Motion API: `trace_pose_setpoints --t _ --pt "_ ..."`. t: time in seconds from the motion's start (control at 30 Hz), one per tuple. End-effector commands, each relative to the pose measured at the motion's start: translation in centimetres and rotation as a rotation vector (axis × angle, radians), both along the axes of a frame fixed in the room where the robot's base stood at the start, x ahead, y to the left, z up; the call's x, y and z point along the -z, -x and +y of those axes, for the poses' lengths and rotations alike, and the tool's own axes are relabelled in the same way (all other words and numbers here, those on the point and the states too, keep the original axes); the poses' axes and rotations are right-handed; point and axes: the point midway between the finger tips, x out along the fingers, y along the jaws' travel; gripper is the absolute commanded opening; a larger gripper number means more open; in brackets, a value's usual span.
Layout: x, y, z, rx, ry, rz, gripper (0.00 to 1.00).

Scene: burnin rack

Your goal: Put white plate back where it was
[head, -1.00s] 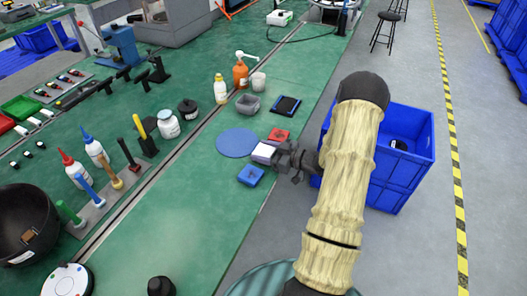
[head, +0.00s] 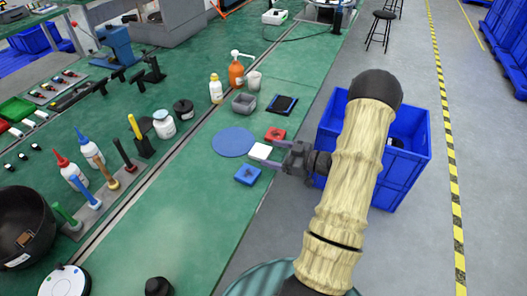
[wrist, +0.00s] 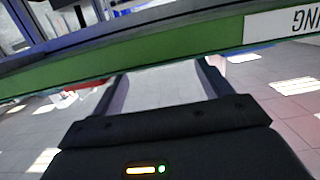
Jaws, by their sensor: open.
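The white plate (head: 260,151) is a small pale square near the right edge of the green bench. It sits between a red block (head: 275,134) and a blue block (head: 248,175), and looks level with them. My gripper (head: 274,156) is open, coming from the right at the bench edge, with its fingers at the plate's right side. In the wrist view the two fingers (wrist: 160,80) stand apart with a pale surface between them. I cannot tell there whether it is the plate. Whether the fingers still touch the plate cannot be made out.
A round blue mat (head: 233,142) lies left of the plate. A grey bin (head: 243,103) and a dark tablet-like tray (head: 282,104) are behind. A large blue crate (head: 410,150) stands right of the bench beneath my arm. The bench in front of the blue block is clear.

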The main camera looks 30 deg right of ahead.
Motion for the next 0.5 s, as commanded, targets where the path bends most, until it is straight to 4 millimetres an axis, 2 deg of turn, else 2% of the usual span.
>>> trace_pose_setpoints --t 0.1,0.3,0.5 --pt "-0.4 1.9 -1.6 0.004 0.003 -0.001 0.78" --pt "-0.8 4.4 -3.5 0.002 0.002 0.0 0.78" --pt "-1.0 5.3 -4.1 -0.001 0.0 0.0 0.78"
